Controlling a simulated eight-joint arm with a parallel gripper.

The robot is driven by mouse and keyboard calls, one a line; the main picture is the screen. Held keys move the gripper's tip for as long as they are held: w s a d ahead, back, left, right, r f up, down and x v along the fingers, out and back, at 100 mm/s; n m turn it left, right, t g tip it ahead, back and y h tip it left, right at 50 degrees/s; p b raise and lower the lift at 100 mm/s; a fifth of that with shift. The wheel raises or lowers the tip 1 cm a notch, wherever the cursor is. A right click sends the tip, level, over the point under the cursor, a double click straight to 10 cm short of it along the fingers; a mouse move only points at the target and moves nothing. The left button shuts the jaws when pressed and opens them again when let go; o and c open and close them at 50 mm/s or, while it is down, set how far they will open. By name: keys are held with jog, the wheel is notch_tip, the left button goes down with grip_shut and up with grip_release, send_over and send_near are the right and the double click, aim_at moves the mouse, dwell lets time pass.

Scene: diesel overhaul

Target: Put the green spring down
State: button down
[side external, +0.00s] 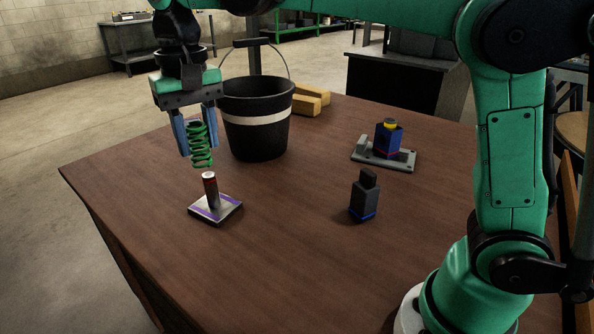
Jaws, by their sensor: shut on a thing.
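A green coil spring (202,147) hangs upright between the fingers of my gripper (196,140). My gripper is shut on its upper part. The spring is above the table, and its lower end is just over the top of a dark red post with a pale tip (210,188). The post stands on a small light plate with purple edging (222,211). In this view the spring appears slightly left of the post, and I cannot tell whether they are in line in depth.
A black bucket with a white band (255,121) stands just right of my gripper on the brown table (290,240). A dark bottle-like part (364,198) and a blue part on a grey fixture (388,140) stand at right. The front of the table is clear.

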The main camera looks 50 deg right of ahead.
notch_tip(320, 180, down, 20)
jog(key=shift+w+f, duration=0.1)
jog(key=shift+w, duration=0.05)
dwell(0.3)
jog(key=shift+c, duration=2.4)
grip_release()
jog(key=shift+f, duration=0.1)
notch_tip(320, 180, up, 12)
jog(key=s+d+n+t, duration=0.3)
jog(key=s+d+t, duration=0.4)
jog(key=s+d, duration=0.2)
jog(key=shift+s, duration=0.65)
